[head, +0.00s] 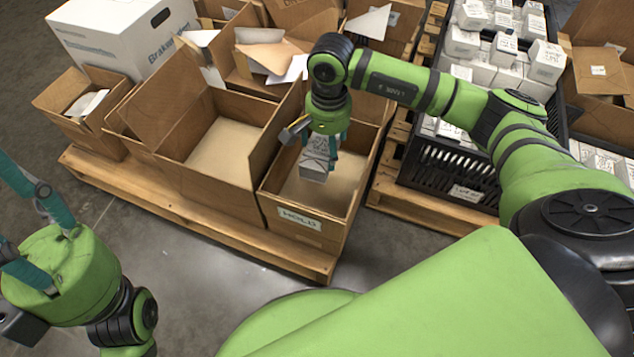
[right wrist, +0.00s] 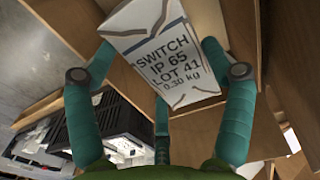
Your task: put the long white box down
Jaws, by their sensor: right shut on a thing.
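The long white box (head: 316,160) is held by my right gripper (head: 326,142), over the open carton labelled HOLD (head: 300,222). In the right wrist view the white box (right wrist: 165,45) sits between the teal fingers of my right gripper (right wrist: 160,85). Its printed face reads SWITCH, IP 65, LOT 41, 0.30 kg. The box hangs tilted in or just above the carton's opening; I cannot tell its exact height over the floor. My left gripper (head: 38,225) is at the left, over the floor, with its fingers spread and nothing between them.
An open, empty-looking carton (head: 218,150) stands left of the HOLD carton on the wooden pallet (head: 185,208). Cartons with loose flaps and a large white box (head: 118,40) stand behind. A black crate (head: 440,165) with several small white boxes stands at the right.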

